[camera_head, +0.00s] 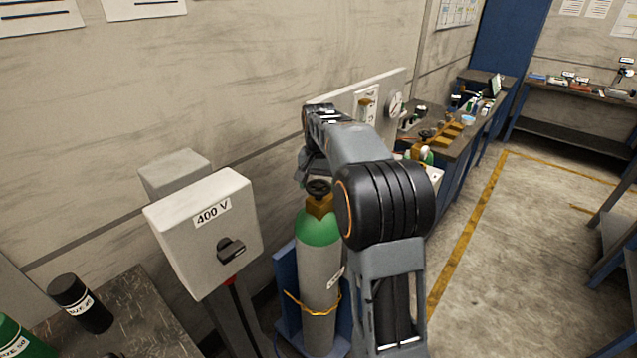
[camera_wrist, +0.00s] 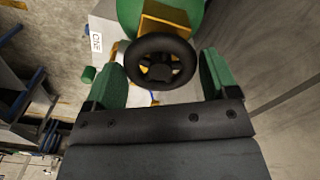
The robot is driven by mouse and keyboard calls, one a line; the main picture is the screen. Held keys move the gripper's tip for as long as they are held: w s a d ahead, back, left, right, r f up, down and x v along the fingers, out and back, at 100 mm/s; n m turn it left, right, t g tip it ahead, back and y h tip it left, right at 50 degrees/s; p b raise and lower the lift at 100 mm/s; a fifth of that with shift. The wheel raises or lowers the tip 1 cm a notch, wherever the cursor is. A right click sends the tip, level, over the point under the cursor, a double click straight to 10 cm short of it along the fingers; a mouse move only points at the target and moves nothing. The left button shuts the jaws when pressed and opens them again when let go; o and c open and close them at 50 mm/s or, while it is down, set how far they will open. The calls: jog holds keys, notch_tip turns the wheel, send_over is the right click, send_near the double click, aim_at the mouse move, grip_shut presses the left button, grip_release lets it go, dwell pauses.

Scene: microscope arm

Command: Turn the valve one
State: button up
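A grey gas cylinder (camera_head: 318,275) with a green shoulder stands upright in a blue holder. On top is a brass valve body (camera_head: 320,206) with a black round handwheel (camera_head: 318,187). In the wrist view the handwheel (camera_wrist: 162,62) lies between the two green finger pads of my gripper (camera_wrist: 163,72). My gripper is open, with a gap visible on each side of the wheel. In the head view my arm hides most of the gripper. I cannot read a number on either valve.
A grey box marked 400 V (camera_head: 205,235) with a black knob stands left of the cylinder. The wall is close behind. A workbench (camera_head: 470,125) with small items runs back at the right. Open floor (camera_head: 520,260) lies right of my arm.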

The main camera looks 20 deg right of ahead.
aim_at(319, 186)
jog(key=c, duration=0.5)
jog(key=n+p, duration=0.1)
jog(key=n, duration=0.1)
jog(key=shift+r+n, duration=0.15)
jog(key=shift+n, duration=0.15)
jog(key=n+p, duration=0.1)
jog(key=n, duration=0.2)
jog(key=o, duration=0.9)
notch_tip(319, 186, up, 14)
jog(key=shift+f, duration=0.2)
